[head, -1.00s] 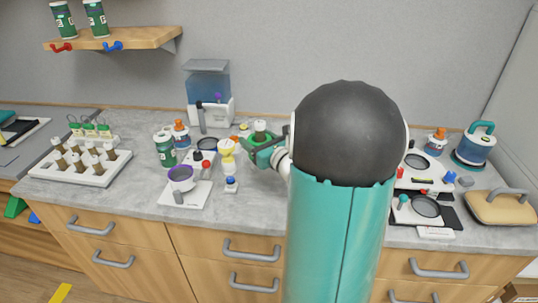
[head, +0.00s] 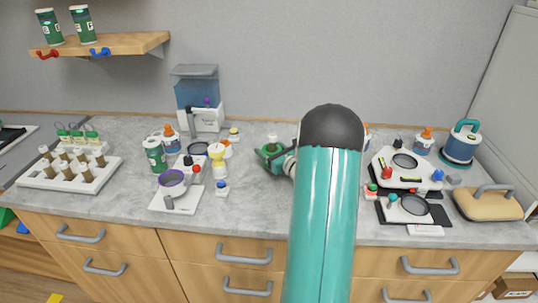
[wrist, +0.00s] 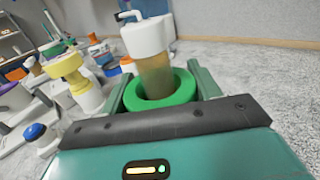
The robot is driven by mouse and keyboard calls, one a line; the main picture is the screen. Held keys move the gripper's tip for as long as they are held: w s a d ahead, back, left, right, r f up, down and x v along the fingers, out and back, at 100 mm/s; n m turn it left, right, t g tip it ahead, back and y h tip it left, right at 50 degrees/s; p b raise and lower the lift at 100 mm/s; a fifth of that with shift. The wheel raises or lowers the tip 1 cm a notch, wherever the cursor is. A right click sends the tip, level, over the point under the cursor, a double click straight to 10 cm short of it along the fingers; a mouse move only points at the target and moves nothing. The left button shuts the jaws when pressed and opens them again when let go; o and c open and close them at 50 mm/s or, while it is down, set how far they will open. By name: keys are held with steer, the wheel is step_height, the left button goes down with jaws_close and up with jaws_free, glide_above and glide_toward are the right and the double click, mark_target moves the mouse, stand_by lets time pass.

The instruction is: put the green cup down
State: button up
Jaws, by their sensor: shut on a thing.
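The green cup (wrist: 160,103) shows in the wrist view as a thick green ring between my fingers. An amber tube with a white top (wrist: 153,62) rises out of its opening, tilted slightly. My gripper (wrist: 162,84) is shut on the cup. In the head view my gripper (head: 272,152) is over the clear middle of the grey counter (head: 258,198), left of my arm. Only a small pale top shows above the fingers there, and the cup itself is mostly hidden. I cannot tell whether the cup's base touches the counter.
Left of my gripper stand a yellow-and-white funnel piece (head: 219,160), a small blue-topped bottle (head: 221,188) and a purple-rimmed pot (head: 171,183). A water dispenser (head: 199,98) stands behind. White instruments (head: 405,178) stand on the right. Counter in front of my gripper is free.

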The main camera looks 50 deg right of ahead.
steer(key=shift+f, duration=0.95)
steer(key=shift+f, duration=0.1)
steer(key=o, duration=1.1)
steer(key=shift+f, duration=0.1)
